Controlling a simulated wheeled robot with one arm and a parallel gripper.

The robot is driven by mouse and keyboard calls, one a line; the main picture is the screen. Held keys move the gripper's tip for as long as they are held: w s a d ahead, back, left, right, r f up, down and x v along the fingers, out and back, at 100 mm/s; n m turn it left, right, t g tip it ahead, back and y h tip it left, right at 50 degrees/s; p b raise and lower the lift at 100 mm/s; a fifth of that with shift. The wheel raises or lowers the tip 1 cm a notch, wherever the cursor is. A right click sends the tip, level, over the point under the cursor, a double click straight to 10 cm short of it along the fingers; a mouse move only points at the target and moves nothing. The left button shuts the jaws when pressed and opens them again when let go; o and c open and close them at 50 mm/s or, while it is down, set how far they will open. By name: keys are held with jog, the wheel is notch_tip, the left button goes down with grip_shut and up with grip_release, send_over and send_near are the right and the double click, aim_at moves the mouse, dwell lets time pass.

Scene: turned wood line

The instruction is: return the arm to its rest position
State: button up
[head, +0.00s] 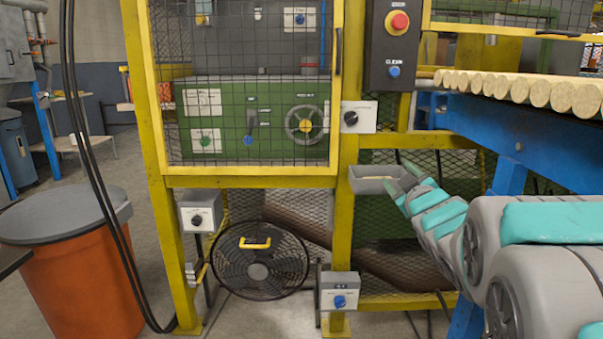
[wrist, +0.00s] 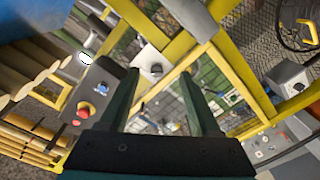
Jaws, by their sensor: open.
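My arm reaches in from the right edge of the head view, grey with teal panels. It ends in my gripper (head: 402,174) in front of the yellow-framed machine (head: 344,230). In the wrist view my gripper (wrist: 158,70) shows two dark green fingers spread apart with nothing between them. In the head view the fingertips are small and lie close to a shallow grey tray (head: 366,186) on the yellow post. I cannot tell whether they touch it.
A control panel with a red button (head: 399,21) hangs above the gripper. Wooden rods (head: 536,92) lie on a blue-framed conveyor (head: 470,122) at right, near the arm. A round fan (head: 258,272) and an orange bin (head: 75,290) stand lower left. Cables (head: 97,180) hang at left.

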jog(key=s+d+f+m+g+h+p, duration=0.1)
jog(key=s+d+f+m+g+h, duration=0.15)
jog(key=s+f+m+g, duration=0.9)
jog(key=s+a+f+n+g, duration=0.1)
jog(key=s+a+f+g, duration=0.1)
jog(key=s, duration=0.9)
jog(key=s+a+f+n+g+y+p, duration=0.1)
jog(key=s+a+f+g, duration=0.2)
jog(key=s, duration=0.9)
jog(key=s+a+f+n+g+y, duration=0.1)
jog(key=s+a+f+g, duration=0.2)
jog(key=s+f, duration=0.3)
jog(key=s+a, duration=0.1)
jog(key=s, duration=0.4)
jog(key=shift+s+a+f+p, duration=0.15)
jog(key=shift+s+f+p, duration=0.05)
jog(key=shift+p, duration=0.15)
